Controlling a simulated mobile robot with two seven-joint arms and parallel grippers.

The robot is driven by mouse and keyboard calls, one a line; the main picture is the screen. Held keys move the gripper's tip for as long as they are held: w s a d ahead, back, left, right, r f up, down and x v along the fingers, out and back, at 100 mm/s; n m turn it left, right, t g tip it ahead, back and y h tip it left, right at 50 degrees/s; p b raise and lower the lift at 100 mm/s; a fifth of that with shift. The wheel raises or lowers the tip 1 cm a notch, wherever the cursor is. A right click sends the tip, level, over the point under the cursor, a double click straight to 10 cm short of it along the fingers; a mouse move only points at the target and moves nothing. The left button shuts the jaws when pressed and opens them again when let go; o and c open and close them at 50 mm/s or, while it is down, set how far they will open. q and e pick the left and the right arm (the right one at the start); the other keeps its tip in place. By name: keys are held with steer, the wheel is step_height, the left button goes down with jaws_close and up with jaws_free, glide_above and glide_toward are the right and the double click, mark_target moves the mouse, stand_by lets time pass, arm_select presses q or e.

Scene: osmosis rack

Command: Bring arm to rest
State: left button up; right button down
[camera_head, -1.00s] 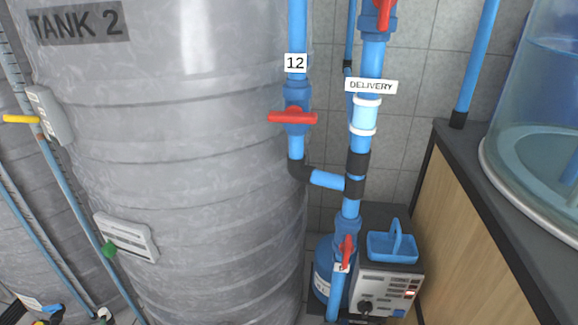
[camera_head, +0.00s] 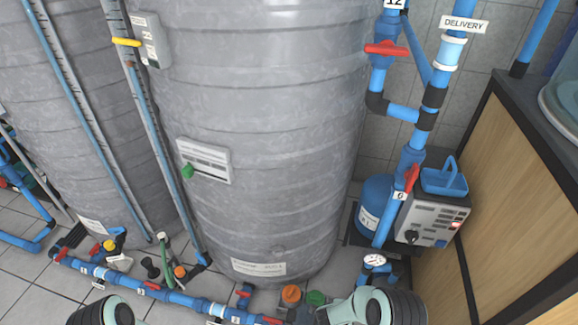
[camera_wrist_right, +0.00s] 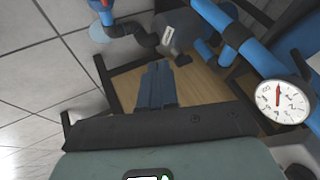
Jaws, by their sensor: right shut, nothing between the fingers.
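My right gripper (camera_wrist_right: 156,68) shows in the right wrist view, its two dark fingers together with nothing between them. It points toward a wood-coloured panel and blue pipes, and I cannot tell whether it touches anything. In the head view, parts of my arms show at the bottom edge, one at left and one right of centre. Neither gripper can be made out there. My left gripper is in no view.
A large grey tank (camera_head: 270,130) fills the middle. A blue pipe line (camera_head: 150,290) with valves runs along the floor before it. A pump unit with a blue basket (camera_head: 444,178) stands right, beside a wooden counter (camera_head: 510,200). A pressure gauge (camera_wrist_right: 281,101) is near my right gripper.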

steer(key=s+a+f+n+g+y, duration=0.15)
steer(key=s+n+y, duration=0.55)
steer(key=s+n, duration=0.95)
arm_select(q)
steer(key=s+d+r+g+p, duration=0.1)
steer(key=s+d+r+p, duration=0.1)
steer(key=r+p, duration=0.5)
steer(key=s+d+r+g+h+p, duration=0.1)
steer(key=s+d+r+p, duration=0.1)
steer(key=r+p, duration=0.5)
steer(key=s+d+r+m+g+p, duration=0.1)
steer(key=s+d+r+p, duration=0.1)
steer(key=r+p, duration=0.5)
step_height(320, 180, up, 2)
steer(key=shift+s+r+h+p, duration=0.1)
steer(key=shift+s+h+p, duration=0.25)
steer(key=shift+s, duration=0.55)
arm_select(e)
steer(key=s+a+r+g, duration=0.1)
steer(key=s+r, duration=0.3)
steer(key=r, duration=0.4)
steer(key=s+a+r+m+g+y, duration=0.1)
steer(key=s+a+r, duration=0.2)
steer(key=r, duration=0.4)
steer(key=s+a+r+g+y, duration=0.1)
steer(key=s+a+r, duration=0.1)
steer(key=s+r, duration=0.4)
step_height(320, 180, up, 3)
steer(key=shift+f+g, duration=0.2)
steer(key=shift+g, duration=0.15)
